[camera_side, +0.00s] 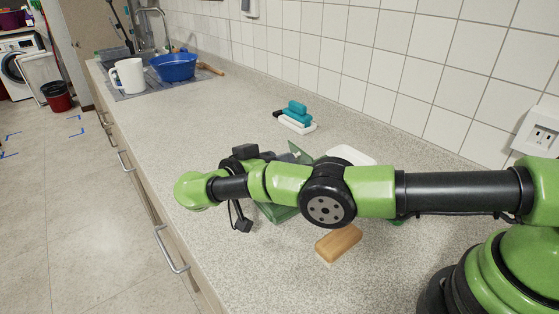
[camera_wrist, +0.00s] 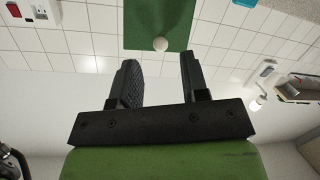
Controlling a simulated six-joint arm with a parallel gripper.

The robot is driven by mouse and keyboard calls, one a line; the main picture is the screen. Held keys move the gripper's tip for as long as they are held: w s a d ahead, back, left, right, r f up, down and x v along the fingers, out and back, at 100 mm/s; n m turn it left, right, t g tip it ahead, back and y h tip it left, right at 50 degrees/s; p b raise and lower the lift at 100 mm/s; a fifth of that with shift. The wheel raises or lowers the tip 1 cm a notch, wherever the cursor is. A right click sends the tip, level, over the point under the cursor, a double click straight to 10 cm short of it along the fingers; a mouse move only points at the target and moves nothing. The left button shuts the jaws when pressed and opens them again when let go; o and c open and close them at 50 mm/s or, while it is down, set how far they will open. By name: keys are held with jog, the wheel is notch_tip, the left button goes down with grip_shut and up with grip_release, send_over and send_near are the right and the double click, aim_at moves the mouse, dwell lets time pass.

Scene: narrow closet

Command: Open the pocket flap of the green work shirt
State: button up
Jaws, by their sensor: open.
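In the wrist view, a flat green piece (camera_wrist: 158,18) with a pale round button (camera_wrist: 160,44) at its lower edge shows beyond the fingertips; I cannot tell whether it is the pocket flap. My gripper (camera_wrist: 158,63) is open, with nothing between its two dark fingers, and the button appears just past the gap. In the side view, green material (camera_side: 281,213) lies on the counter below my arm, and a thin green edge rises behind the arm. My arm hides most of it, including the pocket, and the fingers cannot be made out there.
A wooden block (camera_side: 339,243) lies close in front of my arm. A white dish (camera_side: 351,155) sits behind it. A teal-and-white brush-like item (camera_side: 297,115) lies near the tiled wall (camera_side: 380,60). A white mug (camera_side: 128,76) and blue bowl (camera_side: 174,67) stand farther back. The counter between is clear.

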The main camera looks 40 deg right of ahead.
notch_tip(320, 180, up, 7)
dwell(0.6)
jog(key=s+d+r+n+g+y, duration=0.1)
jog(key=s+d+r+n+y, duration=0.25)
jog(key=r, duration=0.25)
jog(key=s+d+r+n+y, duration=0.3)
jog(key=d+r+y, duration=0.1)
jog(key=r, duration=0.2)
jog(key=s+a+n+t+y, duration=0.1)
jog(key=s+t+y, duration=0.2)
jog(key=s, duration=0.6)
jog(key=s+a+r+n+t+y, duration=0.1)
jog(key=s+t+y, duration=0.2)
jog(key=s+y, duration=0.4)
jog(key=shift+s+a+r+t, duration=0.3)
jog(key=shift+s+t, duration=0.1)
jog(key=shift+s, duration=0.75)
